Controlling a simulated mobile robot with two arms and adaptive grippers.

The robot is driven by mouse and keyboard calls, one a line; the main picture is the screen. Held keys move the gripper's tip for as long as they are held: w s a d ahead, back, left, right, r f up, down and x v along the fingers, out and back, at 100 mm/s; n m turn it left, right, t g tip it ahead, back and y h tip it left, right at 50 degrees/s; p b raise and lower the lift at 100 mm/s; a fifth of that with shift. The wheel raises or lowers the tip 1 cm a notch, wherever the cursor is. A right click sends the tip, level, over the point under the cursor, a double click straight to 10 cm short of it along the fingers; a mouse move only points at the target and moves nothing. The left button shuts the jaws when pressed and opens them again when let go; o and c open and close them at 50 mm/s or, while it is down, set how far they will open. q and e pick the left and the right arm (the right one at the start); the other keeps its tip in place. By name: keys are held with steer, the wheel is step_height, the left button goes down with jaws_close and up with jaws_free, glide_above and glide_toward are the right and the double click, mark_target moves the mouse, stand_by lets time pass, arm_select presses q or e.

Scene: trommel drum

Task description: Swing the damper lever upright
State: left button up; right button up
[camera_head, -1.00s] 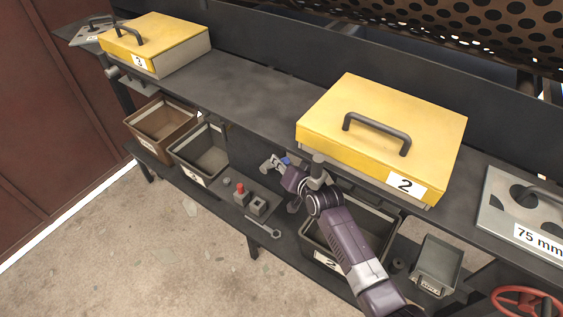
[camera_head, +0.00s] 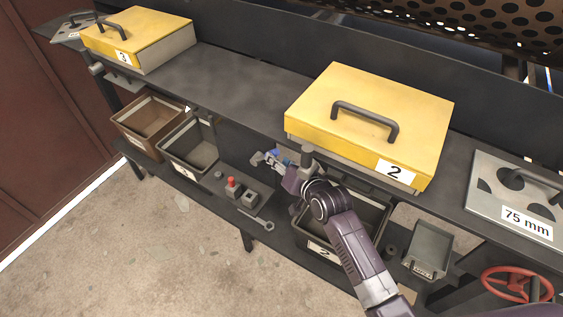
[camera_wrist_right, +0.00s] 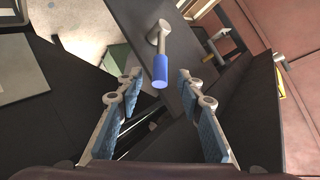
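In the right wrist view the damper lever (camera_wrist_right: 162,58) is a grey rod with a round grey hub and a blue grip. The blue end points toward my right gripper (camera_wrist_right: 156,88). That gripper is open, its two blue-padded fingers spread apart. The blue grip shows in the gap just beyond the fingertips, with no contact visible. In the head view my right gripper (camera_head: 265,160) is small, below the shelf edge and left of yellow box 2. A small blue spot shows there; I cannot tell whether it is lever or finger pad. My left gripper is not in view.
Yellow box 2 (camera_head: 372,105) and yellow box 3 (camera_head: 140,38) stand on the dark upper shelf (camera_head: 232,85). Below are open bins (camera_head: 190,148), a red button (camera_head: 233,188), a wrench (camera_head: 257,219) and a red handwheel (camera_head: 517,283). The floor in front is clear.

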steer(key=shift+s+d+r, duration=0.2)
steer(key=shift+s+r, duration=0.05)
steer(key=shift+s, duration=0.25)
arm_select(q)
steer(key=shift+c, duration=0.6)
